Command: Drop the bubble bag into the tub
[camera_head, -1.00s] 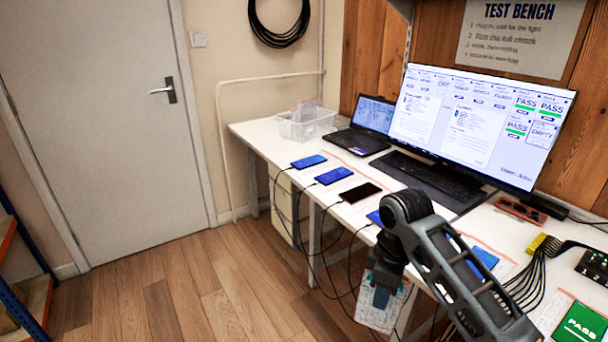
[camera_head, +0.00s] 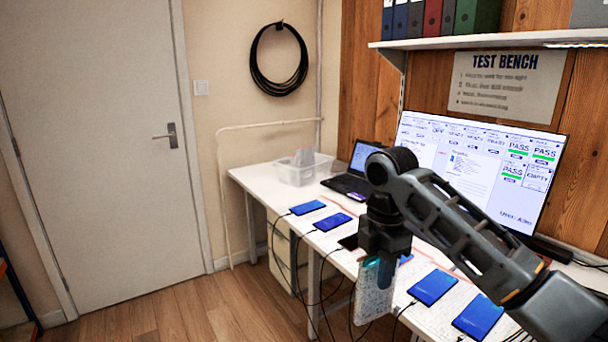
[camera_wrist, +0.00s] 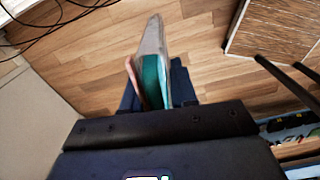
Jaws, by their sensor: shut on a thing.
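The bubble bag (camera_head: 374,294) hangs below my gripper (camera_head: 383,258), a pale translucent speckled pouch with a blue-green edge at its top. My gripper is shut on it, in front of the bench's near edge. In the wrist view the bag (camera_wrist: 152,58) points away from the jaws (camera_wrist: 156,95) over the wood floor, with teal and pink showing inside. The clear tub (camera_head: 292,174) stands at the far left end of the bench, well away from my gripper. Something pale sticks up inside the tub.
Several phones, one of them blue (camera_head: 433,287), lie along the bench with cables hanging off its front edge. A laptop (camera_head: 352,183) stands right of the tub, and a large monitor (camera_head: 480,165) behind my arm. The floor (camera_head: 215,305) left of the bench is clear.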

